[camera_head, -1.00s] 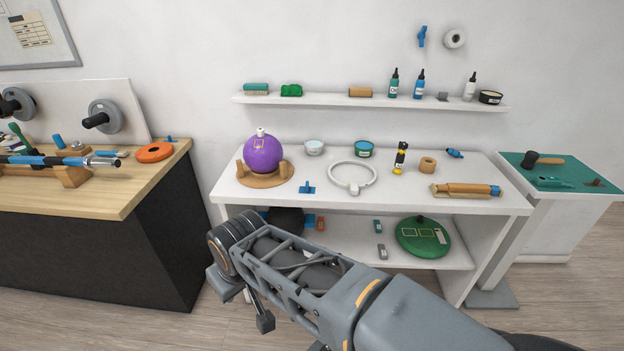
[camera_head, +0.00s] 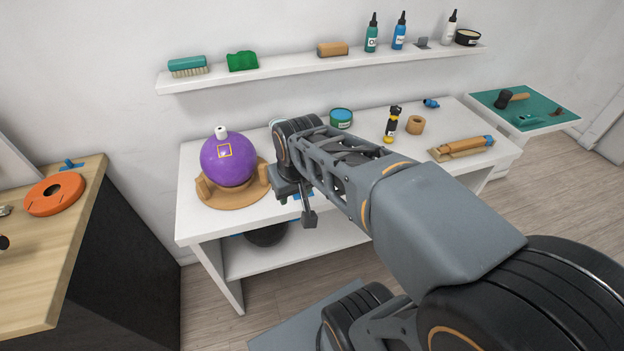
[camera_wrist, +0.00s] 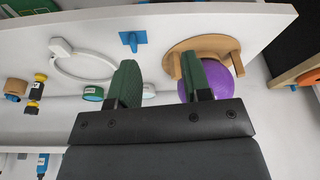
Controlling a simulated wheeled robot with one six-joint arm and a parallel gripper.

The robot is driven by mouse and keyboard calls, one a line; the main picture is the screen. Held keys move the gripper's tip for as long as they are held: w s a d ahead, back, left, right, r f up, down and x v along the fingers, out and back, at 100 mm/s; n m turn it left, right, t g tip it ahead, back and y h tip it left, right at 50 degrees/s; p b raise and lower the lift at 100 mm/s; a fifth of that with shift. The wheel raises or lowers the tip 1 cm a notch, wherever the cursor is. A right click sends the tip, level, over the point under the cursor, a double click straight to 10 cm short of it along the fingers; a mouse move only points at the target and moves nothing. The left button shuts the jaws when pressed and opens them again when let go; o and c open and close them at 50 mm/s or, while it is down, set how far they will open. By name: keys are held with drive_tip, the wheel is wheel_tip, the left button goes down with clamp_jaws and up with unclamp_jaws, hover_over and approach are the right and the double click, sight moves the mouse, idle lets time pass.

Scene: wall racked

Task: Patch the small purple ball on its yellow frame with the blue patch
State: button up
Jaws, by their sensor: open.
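The purple ball (camera_head: 228,168) rests in a tan cradle (camera_head: 235,199) at the left of the white table, with a white cap on top.
A white ring (camera_wrist: 84,62), a teal tin (camera_head: 341,118), a black-and-yellow bottle (camera_head: 391,125) and a tan roll (camera_head: 415,125) stand on the table. A wall shelf (camera_head: 330,66) with brush and bottles runs above. A wooden bench (camera_head: 62,236) stands at left.

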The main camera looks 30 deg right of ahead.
drive_tip(key=w+d+f+m+g, duration=0.1)
drive_tip(key=w+d+m+g, duration=0.1)
drive_tip(key=w+d, duration=0.65)
drive_tip(key=w+f, duration=0.1)
drive_tip(key=f, duration=0.1)
drive_tip(key=w+f, duration=0.1)
drive_tip(key=f, duration=0.2)
drive_tip(key=w+f, duration=0.1)
drive_tip(key=f, duration=0.2)
drive_tip(key=shift+w+a+p, duration=0.15)
drive_tip(key=shift+p, duration=0.25)
drive_tip(key=shift+w+f+p, duration=0.15)
drive_tip(key=shift+f+p, duration=0.05)
drive_tip(key=shift+f, duration=1.4)
drive_tip(key=shift+w+f+p, duration=0.15)
drive_tip(key=shift+f+p, duration=0.05)
drive_tip(key=shift+f, duration=1.4)
drive_tip(key=shift+c, duration=0.3)
clamp_jaws()
